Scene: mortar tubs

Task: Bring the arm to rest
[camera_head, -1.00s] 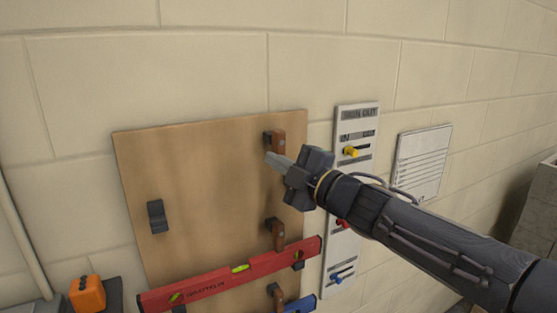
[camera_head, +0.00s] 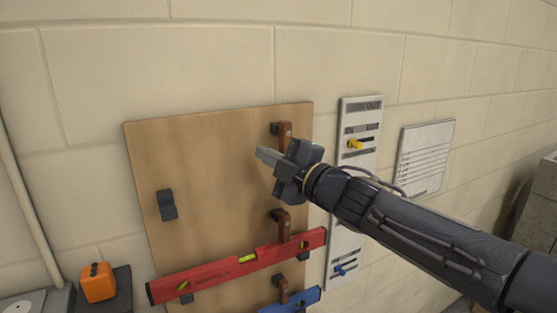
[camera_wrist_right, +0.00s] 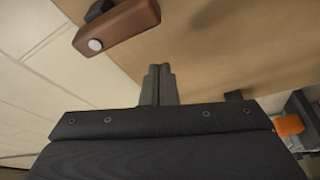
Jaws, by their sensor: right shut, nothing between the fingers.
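My right arm comes in from the right in the head view. Its gripper (camera_head: 268,158) is in front of the upper right part of the wooden board (camera_head: 210,150), near a brown latch (camera_head: 286,138). The fingers are shut together with nothing between them. In the right wrist view the closed fingertips (camera_wrist_right: 158,72) point toward the board (camera_wrist_right: 230,45), and the brown latch (camera_wrist_right: 118,27) is at the upper left, apart from them. My left gripper is not in view.
A red level (camera_head: 235,268) hangs across the lower board, with a blue one (camera_head: 292,300) partly seen below. A switch panel with a yellow slider (camera_head: 355,144) and a white sheet (camera_head: 425,155) are on the wall. An orange item (camera_head: 97,282) is at lower left.

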